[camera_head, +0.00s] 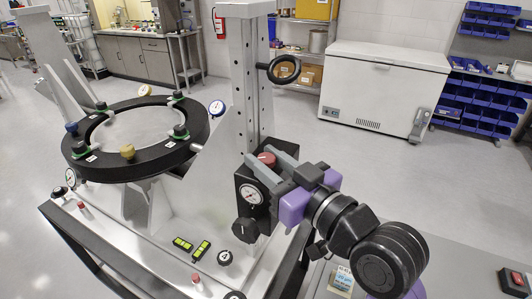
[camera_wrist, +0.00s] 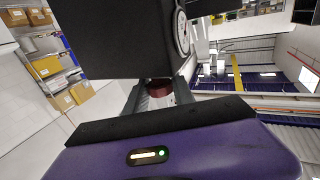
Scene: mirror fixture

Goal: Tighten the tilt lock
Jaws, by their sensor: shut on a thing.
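A dark red knob (camera_head: 267,158) sits at the top of a black block (camera_head: 245,176) at the foot of the upright column. My gripper (camera_head: 270,163) reaches in from the right and is shut on this red knob, one finger on each side. In the wrist view the red knob (camera_wrist: 159,88) shows between the two grey fingers, close against the dark block (camera_wrist: 115,40). The knob is partly hidden by the fingers. No label naming it can be read. The black mirror ring (camera_head: 75,158) lies on the fixture at the left, with several clamps around it.
A white dial (camera_head: 251,195) and a black knob (camera_head: 245,230) are on and below the block's front. A black handwheel (camera_head: 284,69) juts from the column (camera_head: 240,90) above my gripper. A white freezer (camera_head: 385,85) stands behind.

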